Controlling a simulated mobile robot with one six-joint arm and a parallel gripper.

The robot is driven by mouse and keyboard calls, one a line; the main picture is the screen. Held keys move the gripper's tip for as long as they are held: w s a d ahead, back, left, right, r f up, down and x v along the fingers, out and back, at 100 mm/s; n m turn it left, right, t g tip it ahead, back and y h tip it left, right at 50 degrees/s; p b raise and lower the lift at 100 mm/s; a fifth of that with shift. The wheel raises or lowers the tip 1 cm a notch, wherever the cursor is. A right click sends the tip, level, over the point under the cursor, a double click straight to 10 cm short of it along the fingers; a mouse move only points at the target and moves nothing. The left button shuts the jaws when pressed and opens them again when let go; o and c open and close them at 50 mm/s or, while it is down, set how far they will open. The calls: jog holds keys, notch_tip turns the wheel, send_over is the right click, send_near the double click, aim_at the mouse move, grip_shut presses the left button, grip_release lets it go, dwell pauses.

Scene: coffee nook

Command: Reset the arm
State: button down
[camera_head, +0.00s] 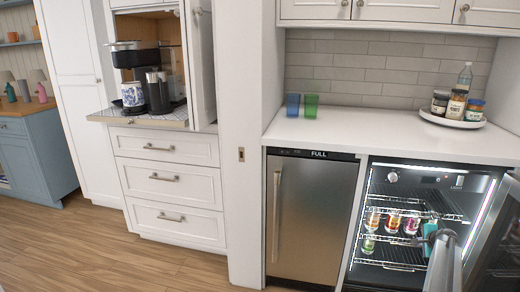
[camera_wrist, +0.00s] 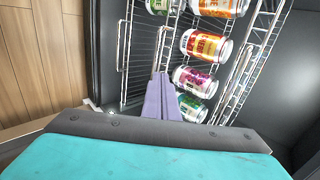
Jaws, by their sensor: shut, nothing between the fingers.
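My gripper (camera_head: 420,240) reaches into the open drinks fridge (camera_head: 412,180) at the lower right of the head view. In the wrist view its purple-grey fingers (camera_wrist: 161,80) are together and empty. They are over the wire rack (camera_wrist: 137,60), close beside several cans. An orange can (camera_wrist: 207,45) and a magenta can (camera_wrist: 194,80) lie to the right of the fingers, with a green can (camera_wrist: 191,107) partly hidden beside them. In the head view the cans (camera_head: 391,222) stand on the lower rack, left of my gripper.
The open fridge door (camera_head: 495,235) stands at the right, close to my arm. An upper wire rack (camera_head: 415,200) is above the cans. The counter (camera_head: 350,127) holds blue (camera_head: 293,105) and green (camera_head: 311,106) cups and a round tray (camera_head: 452,122) with jars. The wood floor (camera_head: 130,262) at left is clear.

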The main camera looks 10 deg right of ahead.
jog(key=s+a+f+n+g+y+p, duration=0.1)
jog(key=a+f+n+g+y+p, duration=0.3)
jog(key=a, duration=0.9)
jog(key=s+a+f+n+t+h+p, duration=0.15)
jog(key=a+f, duration=0.45)
jog(key=a, duration=0.7)
jog(key=s+a+f+n+g+y+p, duration=0.1)
jog(key=s+a+f+n+g+p, duration=0.2)
jog(key=a, duration=0.6)
jog(key=s+a+f+n+g+y+p, duration=0.1)
jog(key=s+a+n, duration=0.1)
jog(key=s+a, duration=0.5)
jog(key=s+a+n+g+p, duration=0.4)
jog(key=s+a+n+p, duration=0.1)
jog(key=s+a, duration=0.95)
jog(key=s+a+r+n+g+p, duration=0.1)
jog(key=s+a+n, duration=0.1)
jog(key=s, duration=0.3)
jog(key=s+a+r+n+g+h+p, duration=0.1)
jog(key=s+a+n+p, duration=0.1)
jog(key=s, duration=0.4)
jog(key=s+a+r+n+g+p, duration=0.1)
jog(key=s+a+n, duration=0.1)
jog(key=s+a, duration=0.2)
jog(key=shift+s+a+r, duration=0.2)
jog(key=shift+s+a, duration=0.05)
jog(key=shift+s, duration=0.8)
jog(key=shift+g, duration=0.25)
